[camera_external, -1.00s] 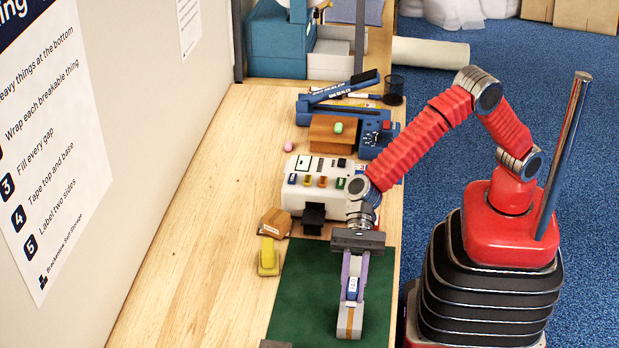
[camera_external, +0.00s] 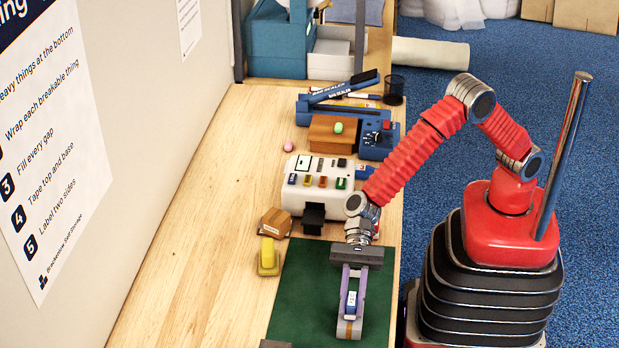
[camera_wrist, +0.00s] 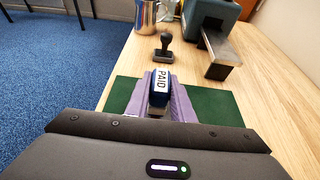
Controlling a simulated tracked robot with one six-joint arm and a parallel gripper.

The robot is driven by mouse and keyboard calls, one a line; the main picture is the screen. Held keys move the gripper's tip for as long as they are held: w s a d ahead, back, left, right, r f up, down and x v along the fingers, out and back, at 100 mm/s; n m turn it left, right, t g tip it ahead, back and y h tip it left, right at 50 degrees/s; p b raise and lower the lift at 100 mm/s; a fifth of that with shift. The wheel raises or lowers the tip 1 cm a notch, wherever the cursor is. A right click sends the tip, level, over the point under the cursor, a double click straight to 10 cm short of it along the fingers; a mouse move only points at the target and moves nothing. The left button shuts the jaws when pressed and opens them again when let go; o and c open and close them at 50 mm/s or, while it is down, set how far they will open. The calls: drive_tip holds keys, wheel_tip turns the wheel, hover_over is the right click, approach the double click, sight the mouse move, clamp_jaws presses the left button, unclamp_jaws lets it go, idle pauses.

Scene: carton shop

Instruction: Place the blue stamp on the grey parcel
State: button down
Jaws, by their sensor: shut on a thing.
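The blue stamp (camera_external: 351,301), with a white label reading "PAID" in the wrist view (camera_wrist: 161,82), is held upright between the purple fingers of my gripper (camera_external: 352,300). My gripper is shut on it. The grey parcel (camera_external: 357,329), with a tan strip across it, lies on the green mat right under the stamp. The stamp's bottom is at or just above the parcel's top; I cannot tell whether they touch. In the wrist view the stamp and fingers mostly hide the parcel.
The green mat (camera_external: 300,290) is clear to the left. A yellow object (camera_external: 268,258) and a small brown carton (camera_external: 275,222) sit beyond it, near a white machine (camera_external: 318,200). A black stamp (camera_wrist: 165,50) stands past the mat in the wrist view.

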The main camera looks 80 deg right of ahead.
drive_tip(key=shift+f, duration=0.1)
drive_tip(key=c, duration=1.5)
unclamp_jaws()
drive_tip(key=shift+c, duration=0.2)
drive_tip(key=v, duration=1.2)
drive_tip(key=shift+d, duration=0.1)
